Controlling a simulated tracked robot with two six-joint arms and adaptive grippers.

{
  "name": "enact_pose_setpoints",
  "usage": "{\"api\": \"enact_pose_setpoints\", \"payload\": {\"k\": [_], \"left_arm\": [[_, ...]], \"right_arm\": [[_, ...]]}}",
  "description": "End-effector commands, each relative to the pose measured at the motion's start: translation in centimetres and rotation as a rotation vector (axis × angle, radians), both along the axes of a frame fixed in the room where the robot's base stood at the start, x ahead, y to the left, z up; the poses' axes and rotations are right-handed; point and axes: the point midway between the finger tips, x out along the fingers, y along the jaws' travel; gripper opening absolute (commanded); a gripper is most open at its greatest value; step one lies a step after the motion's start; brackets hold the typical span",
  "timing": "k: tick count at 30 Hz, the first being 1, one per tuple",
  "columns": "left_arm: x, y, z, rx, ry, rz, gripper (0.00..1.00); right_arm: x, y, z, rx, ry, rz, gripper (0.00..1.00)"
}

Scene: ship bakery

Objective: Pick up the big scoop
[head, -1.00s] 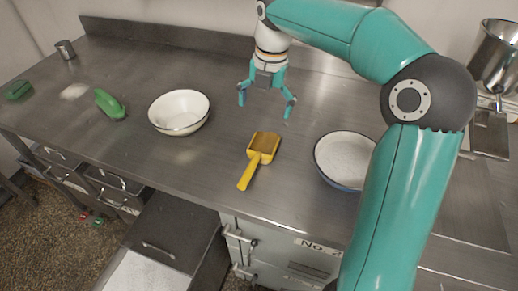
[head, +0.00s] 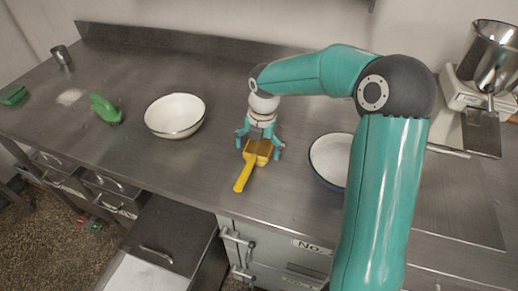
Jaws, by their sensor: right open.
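The big scoop is yellow (head: 246,174) and lies on the steel counter with its handle toward the front edge. My right gripper (head: 259,150) is open, its fingers on either side of the scoop's bowl end. I cannot tell whether the fingers touch it. The gripper hides part of the bowl's far end. My left gripper is not in view.
A white bowl (head: 175,115) stands left of the scoop. A blue-rimmed bowl (head: 325,160) stands right, partly behind my arm. A green scoop (head: 106,110), a green block (head: 14,96) and a metal cup (head: 61,55) are farther left. A scale (head: 468,92) with a metal pan stands at right.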

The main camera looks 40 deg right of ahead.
Motion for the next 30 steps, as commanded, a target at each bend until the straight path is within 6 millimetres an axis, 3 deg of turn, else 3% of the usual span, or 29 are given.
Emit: {"api": "enact_pose_setpoints", "payload": {"k": [4,11,23,30], "left_arm": [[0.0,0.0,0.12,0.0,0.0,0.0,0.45],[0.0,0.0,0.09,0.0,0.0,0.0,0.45],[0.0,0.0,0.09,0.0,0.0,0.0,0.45],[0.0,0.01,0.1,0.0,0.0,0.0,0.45]], "right_arm": [[0.08,0.01,-1.33,0.0,0.0,0.0,1.0],[0.1,0.02,-1.49,0.0,-0.001,0.0,1.0],[0.11,0.02,-1.45,0.0,-0.001,0.0,0.35],[0.13,0.03,-1.37,0.0,-0.002,0.0,0.34]]}}
